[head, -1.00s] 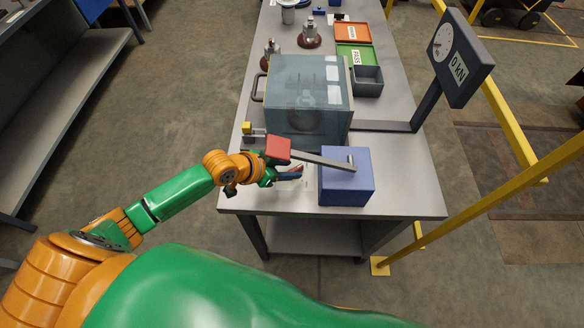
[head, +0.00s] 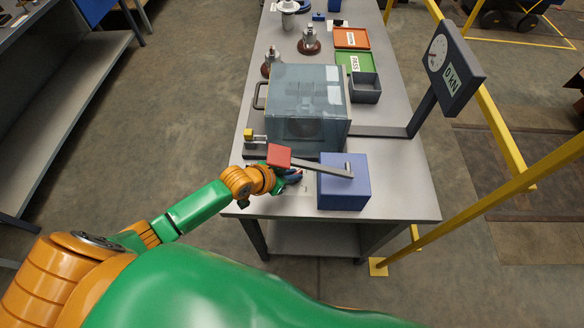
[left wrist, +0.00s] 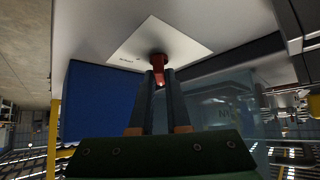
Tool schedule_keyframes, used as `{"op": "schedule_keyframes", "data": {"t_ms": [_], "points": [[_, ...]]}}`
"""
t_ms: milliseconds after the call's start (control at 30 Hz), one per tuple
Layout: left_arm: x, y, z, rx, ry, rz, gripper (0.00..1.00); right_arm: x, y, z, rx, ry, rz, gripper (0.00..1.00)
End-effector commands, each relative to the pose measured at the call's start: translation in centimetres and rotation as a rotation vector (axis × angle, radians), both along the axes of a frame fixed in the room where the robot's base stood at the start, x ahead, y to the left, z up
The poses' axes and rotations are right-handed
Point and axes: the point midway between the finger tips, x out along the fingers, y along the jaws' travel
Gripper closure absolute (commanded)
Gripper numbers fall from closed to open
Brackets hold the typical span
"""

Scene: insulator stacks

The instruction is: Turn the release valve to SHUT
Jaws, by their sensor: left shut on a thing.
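The red valve handle (left wrist: 158,66) stands on a white plate (left wrist: 150,45) with small, hard-to-read text in the left wrist view. My left gripper (left wrist: 158,80) is shut on this handle, its two dark fingers on either side of it. In the head view my left gripper (head: 293,177) is low at the table's near left, just left of the blue box (head: 343,188) and below the lever's red end block (head: 279,156). The valve cannot be made out there. Which way the handle points is unclear. My right gripper is out of view.
The lever (head: 322,167) runs from the blue box over my left gripper. A clear-walled chamber (head: 303,105) stands behind, with a yellow-topped part (head: 248,134) at its left. A gauge display (head: 455,70) rises at right. Green (head: 354,62) and orange (head: 351,38) trays lie farther back.

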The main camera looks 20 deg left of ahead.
Motion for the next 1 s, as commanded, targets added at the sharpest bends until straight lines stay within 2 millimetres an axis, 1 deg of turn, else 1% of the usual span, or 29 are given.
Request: {"op": "schedule_keyframes", "data": {"t_ms": [33, 133, 300, 333, 367, 400, 433, 667, 767, 867, 1000], "points": [[0.0, -0.1, 0.4, -0.002, 0.000, 0.013, 1.00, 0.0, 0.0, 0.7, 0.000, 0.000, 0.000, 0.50], [0.0, 0.0, 0.0, -0.002, -0.001, 0.021, 1.00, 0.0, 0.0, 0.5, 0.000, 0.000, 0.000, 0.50], [0.0, 0.0, 0.0, -0.001, -0.003, 0.020, 1.00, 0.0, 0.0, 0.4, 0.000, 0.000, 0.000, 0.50], [0.0, 0.0, 0.0, -0.001, -0.003, 0.020, 0.80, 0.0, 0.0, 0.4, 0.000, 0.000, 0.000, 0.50], [0.0, 0.0, 0.0, -0.001, -0.003, 0.020, 0.72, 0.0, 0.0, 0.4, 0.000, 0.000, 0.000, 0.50], [0.0, 0.0, 0.0, -0.001, -0.003, 0.020, 0.61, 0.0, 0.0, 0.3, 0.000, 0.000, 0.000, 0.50], [0.0, 0.0, 0.0, -0.001, -0.003, 0.020, 0.55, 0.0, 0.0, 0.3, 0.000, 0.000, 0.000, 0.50], [0.0, 0.0, 0.0, 0.000, -0.002, 0.019, 0.55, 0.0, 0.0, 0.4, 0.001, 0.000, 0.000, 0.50], [-0.2, 0.1, 0.3, 0.000, -0.002, 0.019, 0.55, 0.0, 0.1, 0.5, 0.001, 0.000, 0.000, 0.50], [-1.1, 0.7, 1.4, 0.001, -0.003, 0.018, 0.55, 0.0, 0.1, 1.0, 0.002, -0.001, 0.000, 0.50], [-2.9, 1.5, 3.4, 0.001, -0.002, 0.017, 0.55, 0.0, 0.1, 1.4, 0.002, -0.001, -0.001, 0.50]]}}
